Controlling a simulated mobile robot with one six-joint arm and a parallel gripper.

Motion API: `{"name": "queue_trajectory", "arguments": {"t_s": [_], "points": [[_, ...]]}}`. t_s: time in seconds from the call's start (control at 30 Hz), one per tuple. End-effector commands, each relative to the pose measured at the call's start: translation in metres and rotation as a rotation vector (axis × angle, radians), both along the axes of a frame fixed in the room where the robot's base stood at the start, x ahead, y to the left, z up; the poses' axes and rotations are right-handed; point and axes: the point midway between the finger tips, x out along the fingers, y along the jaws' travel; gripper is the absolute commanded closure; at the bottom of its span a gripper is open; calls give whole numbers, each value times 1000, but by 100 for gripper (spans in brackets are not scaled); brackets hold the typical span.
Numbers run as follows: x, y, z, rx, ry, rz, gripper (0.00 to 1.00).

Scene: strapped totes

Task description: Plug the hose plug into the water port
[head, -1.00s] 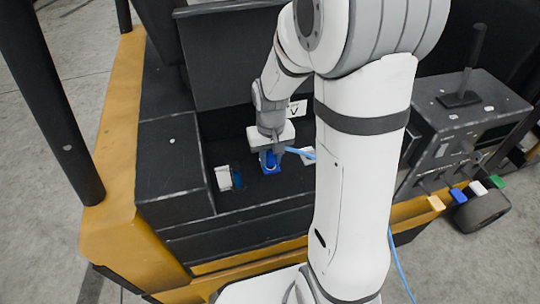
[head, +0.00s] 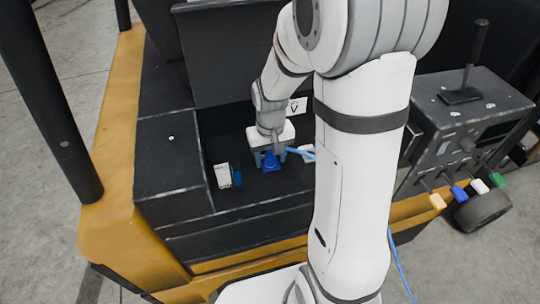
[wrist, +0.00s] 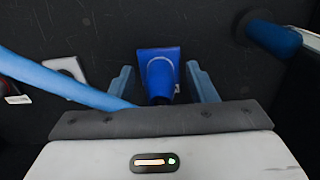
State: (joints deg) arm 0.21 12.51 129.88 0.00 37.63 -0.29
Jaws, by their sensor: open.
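A blue hose plug (wrist: 160,82) stands in the dark recess, its rounded body against a blue square base plate (wrist: 172,52) that looks like the water port. The plug also shows in the head view (head: 271,160). How deep it sits is hard to tell. My gripper (wrist: 163,82) is open, with one finger on each side of the plug and a visible gap on both sides. In the head view my gripper (head: 269,158) is just above and around the plug. The light blue hose (wrist: 55,80) runs in from the left and passes under the gripper body, which hides its end.
A white block with a blue cylinder (wrist: 272,36) lies to the right in the wrist view; it is the white block (head: 223,176) in the head view. A white plate (wrist: 66,70) is behind the hose. Dark recess walls stand close around. A lever console (head: 465,115) is at right.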

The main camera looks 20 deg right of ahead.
Motion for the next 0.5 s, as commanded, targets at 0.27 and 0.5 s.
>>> {"name": "queue_trajectory", "arguments": {"t_s": [0.27, 0.5], "points": [[1, 0, 19, 0, -4, 0, 48], [1, 0, 59, 0, -5, 0, 48]]}}
